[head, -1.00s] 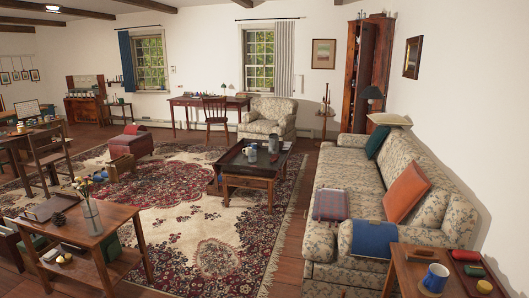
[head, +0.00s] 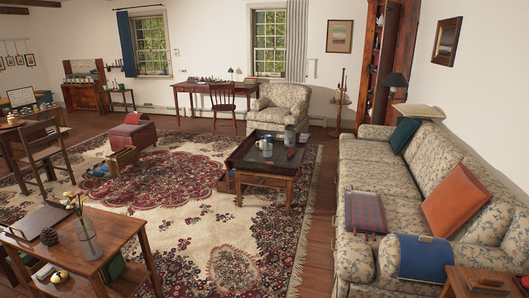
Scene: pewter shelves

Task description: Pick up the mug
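A light-coloured mug (head: 267,149) stands on the dark tray top of the coffee table (head: 267,180) in the middle of the room. Beside it are a small light item, perhaps another cup, and a grey cylindrical vessel (head: 290,136). They are small at this distance, so details are hard to tell. The coffee table is well ahead of me, on the patterned rug. Neither of my grippers shows in the head view.
A floral sofa (head: 378,190) runs along the right. A side table (head: 485,284) is cut off at the bottom right. A wooden table (head: 120,240) with a vase stands front left. Open rug (head: 205,225) lies before the coffee table; a red ottoman (head: 135,134) stands beyond.

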